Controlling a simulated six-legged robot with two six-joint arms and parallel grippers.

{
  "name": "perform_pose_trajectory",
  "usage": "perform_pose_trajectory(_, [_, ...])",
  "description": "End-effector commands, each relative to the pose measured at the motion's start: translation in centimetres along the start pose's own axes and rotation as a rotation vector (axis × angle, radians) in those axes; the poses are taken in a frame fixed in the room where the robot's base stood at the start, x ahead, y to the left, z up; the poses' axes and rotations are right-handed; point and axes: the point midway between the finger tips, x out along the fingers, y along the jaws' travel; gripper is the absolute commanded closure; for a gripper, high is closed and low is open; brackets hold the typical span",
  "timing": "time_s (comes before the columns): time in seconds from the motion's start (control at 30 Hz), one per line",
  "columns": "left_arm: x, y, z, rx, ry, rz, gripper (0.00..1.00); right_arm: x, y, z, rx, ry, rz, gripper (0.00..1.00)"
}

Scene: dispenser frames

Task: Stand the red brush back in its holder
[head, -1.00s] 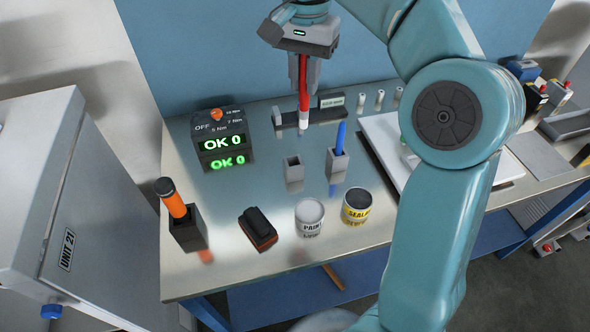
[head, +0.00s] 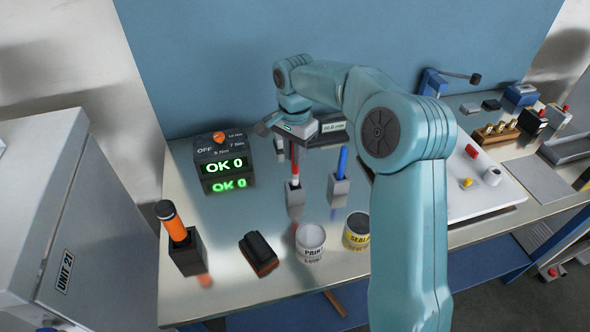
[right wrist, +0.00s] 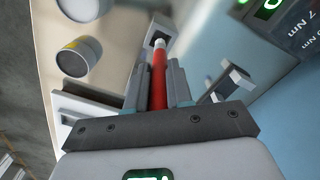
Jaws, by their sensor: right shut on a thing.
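The red brush (head: 295,170) is upright in my right gripper (head: 296,152), which is shut on it from above. In the right wrist view the red brush (right wrist: 158,70) runs between the two fingers (right wrist: 158,88), its pale end pointing away from me. The small grey holder (head: 296,197) stands on the bench right below the brush. The pale end is at the holder's square mouth, which also shows in the right wrist view (right wrist: 160,30). How deep the end sits inside I cannot tell. My left gripper is not in view.
A blue brush (head: 342,160) stands in a second grey holder (head: 339,190) close on the right. Paint (head: 310,243) and sealant (head: 357,231) cans stand in front. A box reading OK 0 (head: 222,162) is at left. Bare bench lies between box and holder.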

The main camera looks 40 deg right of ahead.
Motion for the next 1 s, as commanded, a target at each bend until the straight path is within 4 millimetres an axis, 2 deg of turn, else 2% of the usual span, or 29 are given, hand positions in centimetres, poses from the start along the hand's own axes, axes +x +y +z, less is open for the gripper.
perform_pose_trajectory(0.43, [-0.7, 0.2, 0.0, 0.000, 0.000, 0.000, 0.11, 5.6, 0.1, -0.1, -0.001, 0.000, 0.001, 1.00])
perform_pose_trajectory(0.87, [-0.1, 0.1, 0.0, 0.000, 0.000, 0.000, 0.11, 6.4, 0.0, -0.1, -0.001, 0.001, -0.001, 1.00])
perform_pose_trajectory(0.9, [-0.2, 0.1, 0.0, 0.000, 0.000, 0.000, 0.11, 6.4, 0.0, -0.1, -0.001, 0.001, -0.001, 0.73])
perform_pose_trajectory(0.97, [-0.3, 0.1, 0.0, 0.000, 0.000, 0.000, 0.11, 6.3, 0.0, -0.1, -0.001, 0.001, -0.001, 0.54])
perform_pose_trajectory(1.0, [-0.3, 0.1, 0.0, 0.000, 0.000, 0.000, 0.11, 6.3, 0.0, 0.0, -0.001, 0.001, -0.001, 0.54])
